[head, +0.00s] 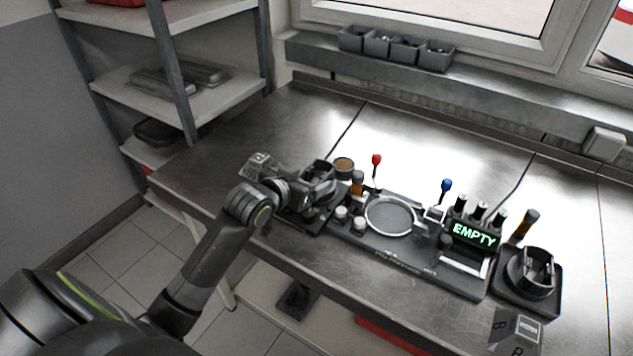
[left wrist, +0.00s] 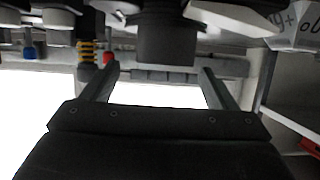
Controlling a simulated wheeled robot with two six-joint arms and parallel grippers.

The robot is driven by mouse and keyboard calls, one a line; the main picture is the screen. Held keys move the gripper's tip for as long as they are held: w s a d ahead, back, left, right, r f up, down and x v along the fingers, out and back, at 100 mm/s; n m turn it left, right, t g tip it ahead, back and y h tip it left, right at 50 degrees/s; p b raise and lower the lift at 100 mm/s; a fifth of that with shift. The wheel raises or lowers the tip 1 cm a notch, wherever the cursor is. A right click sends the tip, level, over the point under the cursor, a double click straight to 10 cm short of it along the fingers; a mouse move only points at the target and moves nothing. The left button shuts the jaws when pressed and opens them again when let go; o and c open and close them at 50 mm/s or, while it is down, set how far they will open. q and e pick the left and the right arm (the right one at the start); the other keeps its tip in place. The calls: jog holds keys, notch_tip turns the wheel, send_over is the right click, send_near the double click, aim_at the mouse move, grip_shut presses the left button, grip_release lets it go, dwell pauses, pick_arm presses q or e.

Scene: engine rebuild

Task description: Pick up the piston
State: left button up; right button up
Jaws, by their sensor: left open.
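My left gripper (head: 322,196) is over the left end of the workbench, at a dark stand with a dark cup-like part (head: 318,169), likely the piston. In the left wrist view, which appears upside down, my open left gripper (left wrist: 160,76) has its two fingers spread wide. A dark grey cylinder (left wrist: 165,45) shows between and beyond the fingertips, with no visible contact. The gripper hides part of the stand in the head view. My right gripper is not in view.
A black fixture plate with a silver ring (head: 390,216), red knob (head: 376,160), blue knob (head: 446,185) and "EMPTY" display (head: 474,234) lies to the right. Another dark holder (head: 530,275) stands beyond it. The bench's back left is clear. Shelves (head: 180,100) stand at left.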

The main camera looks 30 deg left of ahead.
aim_at(325, 168)
pick_arm(q)
jog(key=shift+a+p+x, duration=0.1)
jog(key=shift+p+x, duration=0.2)
jog(key=shift+x, duration=1.2)
jog(key=shift+a+p+x, duration=0.15)
jog(key=shift+p+x, duration=0.1)
jog(key=shift+x, duration=1.25)
jog(key=shift+c, duration=0.4)
jog(key=c, duration=1.4)
